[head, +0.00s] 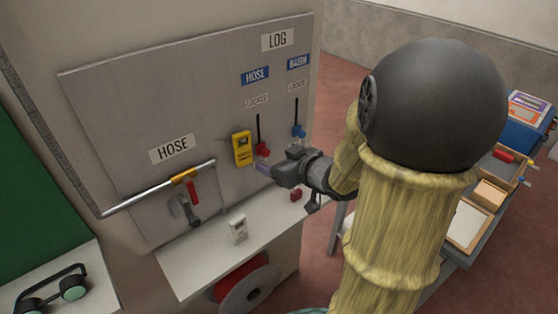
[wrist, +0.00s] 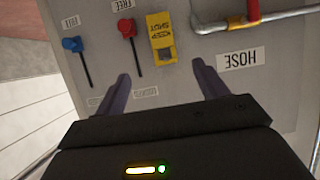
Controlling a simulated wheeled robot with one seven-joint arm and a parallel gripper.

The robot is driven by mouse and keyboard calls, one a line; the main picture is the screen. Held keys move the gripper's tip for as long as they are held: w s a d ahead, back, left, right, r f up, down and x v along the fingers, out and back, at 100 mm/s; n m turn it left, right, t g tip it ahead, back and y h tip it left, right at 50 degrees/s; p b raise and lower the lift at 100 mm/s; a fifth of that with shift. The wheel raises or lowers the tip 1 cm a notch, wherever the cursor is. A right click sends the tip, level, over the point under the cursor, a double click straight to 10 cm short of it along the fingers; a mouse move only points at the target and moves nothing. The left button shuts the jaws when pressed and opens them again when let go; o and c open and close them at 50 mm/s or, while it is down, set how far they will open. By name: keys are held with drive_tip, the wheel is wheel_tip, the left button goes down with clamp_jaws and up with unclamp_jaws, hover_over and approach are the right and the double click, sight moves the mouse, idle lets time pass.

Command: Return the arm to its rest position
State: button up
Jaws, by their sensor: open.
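My arm, in a yellowish sleeve, rises on the right of the head view. My gripper (head: 268,169) is at the panel side, in front of the grey panel (head: 110,95) and above the white shelf. In the wrist view my gripper (wrist: 160,90) has its two dark fingers spread apart, with nothing between them. Beyond the fingers are a yellow tag (wrist: 161,40) marked "KEEP SHUT", a red-knobbed lever (wrist: 127,28) and a blue-knobbed lever (wrist: 73,45). I cannot tell the exact gap between the fingertips and the panel.
A silver pipe (head: 140,197) with a red-handled valve (head: 193,190) crosses the panel's lower left. The white shelf (head: 190,262) holds a small white box (head: 238,228) and a red block (head: 296,195). A side table with trays (head: 465,225) stands right, behind my arm.

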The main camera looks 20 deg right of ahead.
idle(0.3)
drive_tip(key=s+a+f+m+g+h+b, duration=0.1)
drive_tip(key=s+a+f+m+g+h, duration=0.2)
drive_tip(key=s+f+g, duration=0.7)
drive_tip(key=s+a+f+h, duration=0.1)
drive_tip(key=s+a, duration=0.1)
drive_tip(key=s, duration=0.1)
drive_tip(key=shift+s+a+b, duration=0.2)
drive_tip(key=shift+a+b, duration=0.2)
